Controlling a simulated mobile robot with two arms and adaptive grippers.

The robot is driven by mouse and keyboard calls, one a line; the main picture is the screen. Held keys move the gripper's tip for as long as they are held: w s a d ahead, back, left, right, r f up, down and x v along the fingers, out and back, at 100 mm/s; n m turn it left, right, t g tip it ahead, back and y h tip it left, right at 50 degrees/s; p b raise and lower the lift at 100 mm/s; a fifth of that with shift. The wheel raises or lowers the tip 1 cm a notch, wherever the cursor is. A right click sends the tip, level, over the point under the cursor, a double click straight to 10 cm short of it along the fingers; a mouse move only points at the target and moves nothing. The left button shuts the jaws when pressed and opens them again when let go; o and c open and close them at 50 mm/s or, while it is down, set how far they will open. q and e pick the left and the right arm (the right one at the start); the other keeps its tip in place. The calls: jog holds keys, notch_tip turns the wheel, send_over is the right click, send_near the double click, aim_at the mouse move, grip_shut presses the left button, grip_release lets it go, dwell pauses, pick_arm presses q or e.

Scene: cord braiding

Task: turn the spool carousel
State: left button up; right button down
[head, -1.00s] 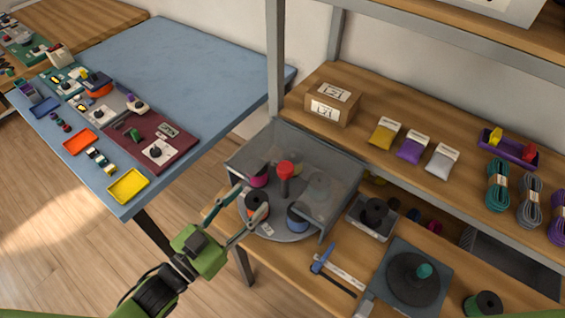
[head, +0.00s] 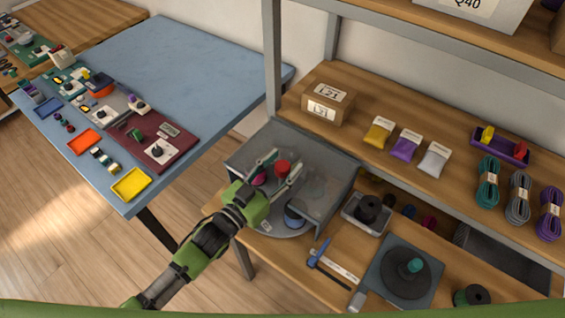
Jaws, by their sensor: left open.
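The spool carousel (head: 268,231) is a grey round plate under a grey, see-through cover (head: 336,171) on the wooden bench. A red knob (head: 282,167) stands at its centre. A magenta spool (head: 259,179) sits behind my gripper and a blue spool (head: 294,215) sits at the front right of the plate. My left gripper (head: 281,170) is open, with its fingers reaching in on either side of the red knob; I cannot tell whether they touch it. My green gripper body hides the plate's front left, where a spool was seen earlier. My right gripper is out of view.
A shelf above holds a cardboard box (head: 328,99).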

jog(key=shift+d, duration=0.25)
pick_arm(q)
grip_shut()
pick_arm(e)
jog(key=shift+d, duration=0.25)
pick_arm(q)
jog(key=shift+d, duration=0.15)
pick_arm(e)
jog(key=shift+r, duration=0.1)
pick_arm(q)
jog(key=shift+r+n+t+y, duration=0.1)
jog(key=shift+n+t+y, duration=0.3)
jog(key=shift+n+y, duration=0.2)
jog(key=shift+n+t+y, duration=0.6)
jog(key=shift+n+y, duration=0.1)
jog(key=shift+y, duration=0.4)
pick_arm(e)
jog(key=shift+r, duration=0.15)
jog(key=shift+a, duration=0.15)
